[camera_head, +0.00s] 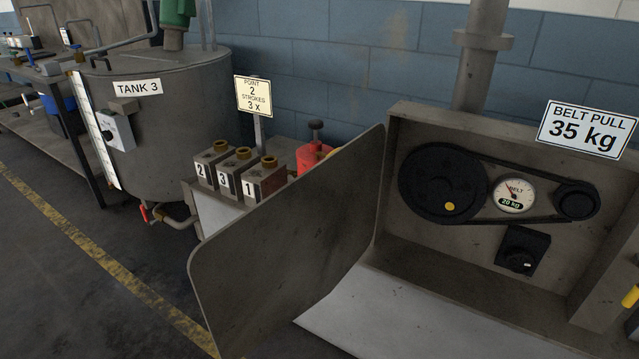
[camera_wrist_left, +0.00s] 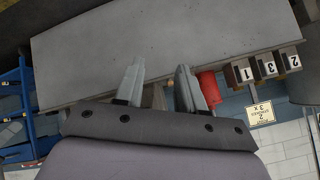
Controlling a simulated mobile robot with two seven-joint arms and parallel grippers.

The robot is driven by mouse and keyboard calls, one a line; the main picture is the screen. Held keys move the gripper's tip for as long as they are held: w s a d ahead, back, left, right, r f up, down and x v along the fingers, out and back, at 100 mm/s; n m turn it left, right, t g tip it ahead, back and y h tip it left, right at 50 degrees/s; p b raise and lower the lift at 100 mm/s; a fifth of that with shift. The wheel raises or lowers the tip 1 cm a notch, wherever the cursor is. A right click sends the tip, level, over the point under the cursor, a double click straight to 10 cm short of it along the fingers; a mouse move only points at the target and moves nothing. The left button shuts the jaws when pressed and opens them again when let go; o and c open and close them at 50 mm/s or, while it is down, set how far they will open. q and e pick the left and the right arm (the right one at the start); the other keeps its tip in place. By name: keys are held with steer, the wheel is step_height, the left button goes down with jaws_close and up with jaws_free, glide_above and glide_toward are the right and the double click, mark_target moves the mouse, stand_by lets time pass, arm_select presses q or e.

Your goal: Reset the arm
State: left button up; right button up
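My left gripper (camera_wrist_left: 158,76) shows in the left wrist view with its two fingers apart and nothing between them. A grey panel (camera_wrist_left: 165,45) lies beyond the fingertips. The head view shows neither gripper. There, a similar grey panel (camera_head: 285,245) stands swung out at the left side of the belt housing (camera_head: 400,125). My right gripper is in neither view.
Numbered blocks (camera_head: 237,170) and a red device (camera_head: 312,156) stand behind the panel. Tank 3 (camera_head: 175,105) stands left. A blue rack (camera_wrist_left: 22,105) shows in the wrist view.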

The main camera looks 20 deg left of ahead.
arm_select(q)
steer(key=d+n+t, duration=0.1)
steer(key=d+n, duration=0.5)
steer(key=d, duration=0.5)
step_height(320, 180, up, 8)
steer(key=p, duration=1)
steer(key=shift+s+a, duration=0.3)
steer(key=shift+a, duration=0.1)
